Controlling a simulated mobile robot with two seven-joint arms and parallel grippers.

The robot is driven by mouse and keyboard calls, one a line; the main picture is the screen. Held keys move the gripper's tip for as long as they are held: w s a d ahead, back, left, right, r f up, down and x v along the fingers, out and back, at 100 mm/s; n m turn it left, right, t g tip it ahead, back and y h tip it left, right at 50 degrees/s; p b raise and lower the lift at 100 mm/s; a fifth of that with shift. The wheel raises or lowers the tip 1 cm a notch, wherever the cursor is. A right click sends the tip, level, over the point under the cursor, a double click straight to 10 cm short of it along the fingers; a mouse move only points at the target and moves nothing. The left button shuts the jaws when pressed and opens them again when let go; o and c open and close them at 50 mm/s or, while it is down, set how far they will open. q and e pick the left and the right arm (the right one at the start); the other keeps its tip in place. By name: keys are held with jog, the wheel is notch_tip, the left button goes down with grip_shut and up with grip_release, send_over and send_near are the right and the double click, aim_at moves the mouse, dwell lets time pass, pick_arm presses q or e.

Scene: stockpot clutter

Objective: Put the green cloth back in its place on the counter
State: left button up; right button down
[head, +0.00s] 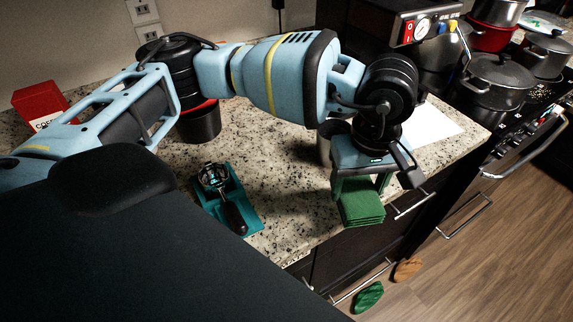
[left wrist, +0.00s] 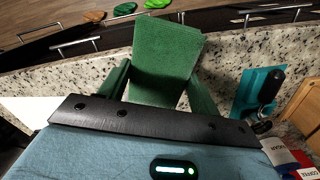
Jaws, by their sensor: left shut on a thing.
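The green cloth (head: 362,208) is a folded, layered rectangle near the counter's front edge in the head view. My left gripper (head: 359,188) points down and is shut on it, one green finger on each side. The left wrist view shows the cloth (left wrist: 166,55) between the two fingers (left wrist: 158,90), its far end reaching across the counter's edge in the picture. I cannot tell whether the cloth touches the counter (head: 290,190). My right gripper is not in view.
A portafilter (head: 222,190) lies in a teal holder (head: 244,202) left of the cloth. A metal cup (head: 325,150) stands partly hidden behind my arm. A white sheet (head: 430,125) lies to the right. Pots (head: 497,80) crowd the stove. A red box (head: 40,102) stands far left.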

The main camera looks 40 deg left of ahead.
pick_arm(q)
jog(key=a, duration=0.4)
jog(key=s+a+p, duration=0.1)
jog(key=a, duration=0.3)
jog(key=s+a+p, duration=0.1)
jog(key=a, duration=0.3)
jog(key=shift+a+f, duration=0.35)
jog(key=shift+a, duration=0.05)
jog(key=shift+a+f, duration=0.1)
jog(key=shift+a, duration=0.25)
jog(key=shift+s+a+f, duration=0.1)
jog(key=shift+a, duration=0.05)
jog(key=shift+f, duration=0.2)
notch_tip(320, 180, down, 3)
jog(key=shift+r+p, duration=0.1)
jog(key=shift+p, duration=0.3)
jog(key=shift+f, duration=0.2)
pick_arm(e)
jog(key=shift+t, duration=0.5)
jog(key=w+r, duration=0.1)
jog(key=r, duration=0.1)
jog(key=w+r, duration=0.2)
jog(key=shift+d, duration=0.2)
pick_arm(q)
jog(key=shift+f, duration=0.15)
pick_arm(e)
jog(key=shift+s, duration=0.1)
